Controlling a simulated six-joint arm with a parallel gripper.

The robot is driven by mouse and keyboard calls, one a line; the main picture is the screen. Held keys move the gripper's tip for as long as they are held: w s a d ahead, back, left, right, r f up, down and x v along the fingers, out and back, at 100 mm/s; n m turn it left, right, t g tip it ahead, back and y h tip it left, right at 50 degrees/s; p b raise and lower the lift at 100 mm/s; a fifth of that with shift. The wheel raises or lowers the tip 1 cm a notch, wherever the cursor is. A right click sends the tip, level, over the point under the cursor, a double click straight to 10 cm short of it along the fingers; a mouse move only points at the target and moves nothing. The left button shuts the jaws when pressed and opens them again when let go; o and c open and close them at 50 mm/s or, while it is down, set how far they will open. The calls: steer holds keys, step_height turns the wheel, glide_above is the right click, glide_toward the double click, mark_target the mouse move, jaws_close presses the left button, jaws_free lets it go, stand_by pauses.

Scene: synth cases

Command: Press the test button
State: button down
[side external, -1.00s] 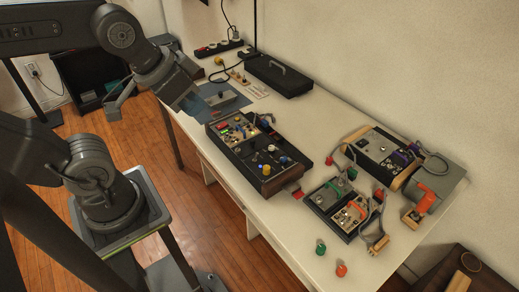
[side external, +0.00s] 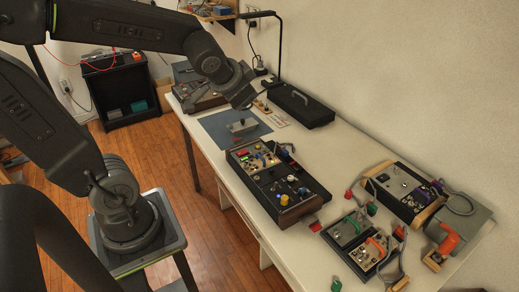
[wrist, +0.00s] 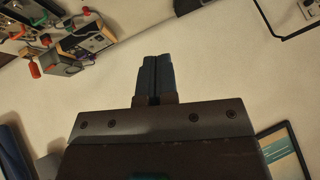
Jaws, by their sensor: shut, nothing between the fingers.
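A dark control console (side external: 285,212) with wooden ends lies on the table in the side view. Its face carries a small green light, a red part and several coloured knobs and buttons. I cannot tell which of them is the test button, as labels are too small to read. My gripper (side external: 241,88) is up above the back part of the table, beyond the console and apart from it. Its fingertips are hard to make out there. In the wrist view my gripper (wrist: 154,62) has its two dark fingers together, with nothing between them, over bare pale tabletop.
A small grey box (side external: 243,126) sits on a blue mat (side external: 216,124). A long black case (side external: 300,105) lies against the wall. Black boxes with cables and a grey unit with an orange handle (side external: 450,242) fill the right.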

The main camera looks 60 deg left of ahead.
steer(key=w+a+f+m+t+y, duration=0.1)
steer(key=w+a+f+m, duration=0.15)
steer(key=w+a, duration=0.5)
steer(key=m+t+h, duration=0.1)
steer(key=m+h, duration=0.3)
steer(key=m, duration=0.1)
glide_above(258, 147)
step_height(258, 147, down, 17)
steer(key=shift+f, duration=4.3)
steer(key=shift+f, duration=0.1)
steer(key=shift+f, duration=0.3)
